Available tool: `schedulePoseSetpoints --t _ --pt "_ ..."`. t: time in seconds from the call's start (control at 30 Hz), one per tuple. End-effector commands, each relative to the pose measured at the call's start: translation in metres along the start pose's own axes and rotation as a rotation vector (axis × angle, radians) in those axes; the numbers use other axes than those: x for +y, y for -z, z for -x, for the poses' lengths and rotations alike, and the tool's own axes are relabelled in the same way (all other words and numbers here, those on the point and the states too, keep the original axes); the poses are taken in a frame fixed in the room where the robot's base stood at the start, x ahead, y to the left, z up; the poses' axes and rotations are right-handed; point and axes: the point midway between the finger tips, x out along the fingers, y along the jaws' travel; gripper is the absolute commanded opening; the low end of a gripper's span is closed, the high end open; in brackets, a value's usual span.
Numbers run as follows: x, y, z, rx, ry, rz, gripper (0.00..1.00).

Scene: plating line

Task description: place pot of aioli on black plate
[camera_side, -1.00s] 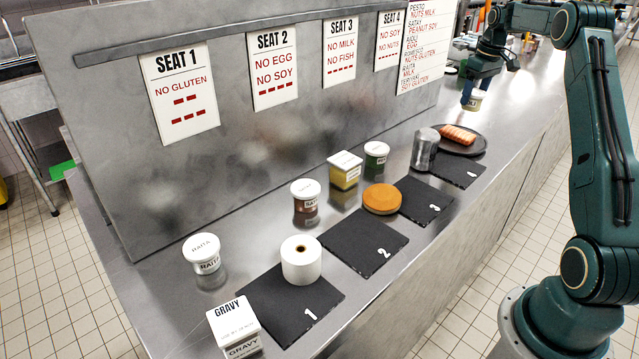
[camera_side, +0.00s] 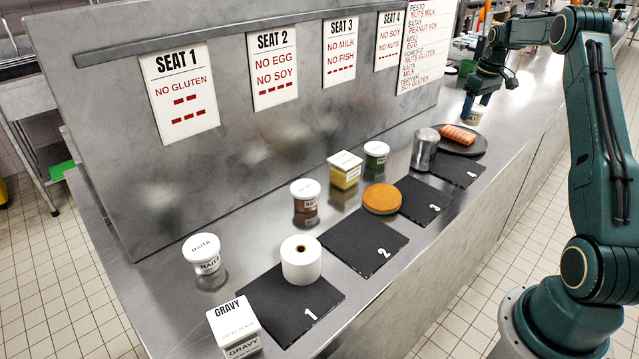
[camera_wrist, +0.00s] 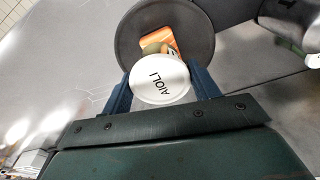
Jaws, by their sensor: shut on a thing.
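The pot of aioli (camera_wrist: 160,82), white-lidded with AIOLI printed on top, is between the fingers of my gripper (camera_wrist: 163,84). My gripper is shut on it. In the side view, my gripper (camera_side: 476,108) holds the pot (camera_side: 472,117) at the far end of the counter, just behind the black plate. The round black plate (camera_side: 478,149) holds an orange-pink piece of food with pale stripes. In the wrist view, the plate (camera_wrist: 203,25) lies beyond the pot, which covers part of it and of the food. Whether the pot touches the plate cannot be told.
A metal canister (camera_side: 424,149) stands just left of the plate. Numbered black slates (camera_side: 363,242) line the counter. A round orange item (camera_side: 382,199), a paper roll (camera_side: 301,262), a gravy box (camera_side: 233,325) and several lidded pots, including raita (camera_side: 203,254), stand nearer the camera.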

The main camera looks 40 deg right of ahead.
Motion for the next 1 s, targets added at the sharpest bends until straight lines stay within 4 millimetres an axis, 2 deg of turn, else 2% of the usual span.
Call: schedulePoseSetpoints --t 0.33,0.8,0.83,0.93,1.0 --pt "0.0 -0.004 -0.034 -0.001 0.0 0.0 0.36" --pt "0.0 -0.005 -0.039 -0.001 0.0 0.0 0.36" --pt "0.0 -0.005 -0.039 -0.001 0.0 0.0 0.64" --pt "0.0 -0.005 -0.039 -0.001 0.0 0.0 0.82" --pt "0.0 -0.005 -0.039 -0.001 0.0 0.0 0.82"
